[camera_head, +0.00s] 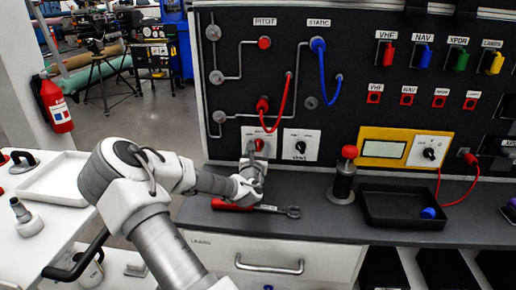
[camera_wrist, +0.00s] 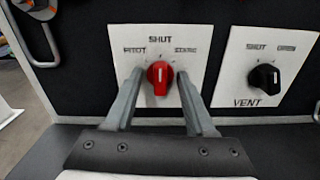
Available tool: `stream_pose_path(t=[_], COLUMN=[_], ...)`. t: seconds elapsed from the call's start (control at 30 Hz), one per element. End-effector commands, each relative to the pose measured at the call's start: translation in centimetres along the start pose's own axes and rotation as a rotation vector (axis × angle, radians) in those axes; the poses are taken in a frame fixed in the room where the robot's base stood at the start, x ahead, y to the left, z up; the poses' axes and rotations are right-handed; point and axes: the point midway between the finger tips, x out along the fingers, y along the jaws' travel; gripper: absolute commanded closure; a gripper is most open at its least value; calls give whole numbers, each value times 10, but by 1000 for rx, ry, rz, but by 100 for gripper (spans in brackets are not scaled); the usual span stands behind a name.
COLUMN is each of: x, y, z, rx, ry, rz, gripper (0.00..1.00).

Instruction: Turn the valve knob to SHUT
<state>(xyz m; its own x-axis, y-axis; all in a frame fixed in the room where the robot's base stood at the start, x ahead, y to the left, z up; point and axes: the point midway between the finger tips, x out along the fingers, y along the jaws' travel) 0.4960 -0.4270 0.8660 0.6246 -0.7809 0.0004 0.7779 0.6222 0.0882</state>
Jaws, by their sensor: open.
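The red valve knob (camera_wrist: 160,76) sits on a white plate (camera_wrist: 135,37) marked SHUT at the top, PITOT at upper left and another word at upper right. In the wrist view its pale pointer line stands nearly upright, toward SHUT. My gripper (camera_wrist: 158,76) is open, with one finger on each side of the knob and small gaps showing. In the head view my gripper (camera_head: 257,150) is at the panel, and the red knob (camera_head: 259,144) is partly hidden behind it.
A black VENT knob (camera_wrist: 264,77) is on the plate to the right. On the counter below lie a red-handled wrench (camera_head: 255,207), a black cylinder with a red top (camera_head: 344,178) and a black tray (camera_head: 400,218). A red hose (camera_head: 284,110) hangs above the knob.

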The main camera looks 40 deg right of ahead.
Motion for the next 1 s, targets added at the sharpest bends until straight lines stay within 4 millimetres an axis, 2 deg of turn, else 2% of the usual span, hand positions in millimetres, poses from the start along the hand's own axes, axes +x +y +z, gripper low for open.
stream_pose_path(t=[0.07, 0.1, 0.13, 0.43, 1.0], x=[0, 0, 0, -3, -46], y=[0, 0, 0, 0, 0], z=[0, 0, 0, 0, 0], rx=[1, 1, 1, 1, 1], ry=[0, 0, 0, 1, 1], rz=[0, 0, 0, 0, 0], gripper=[43, 36, 35, 35, 35])
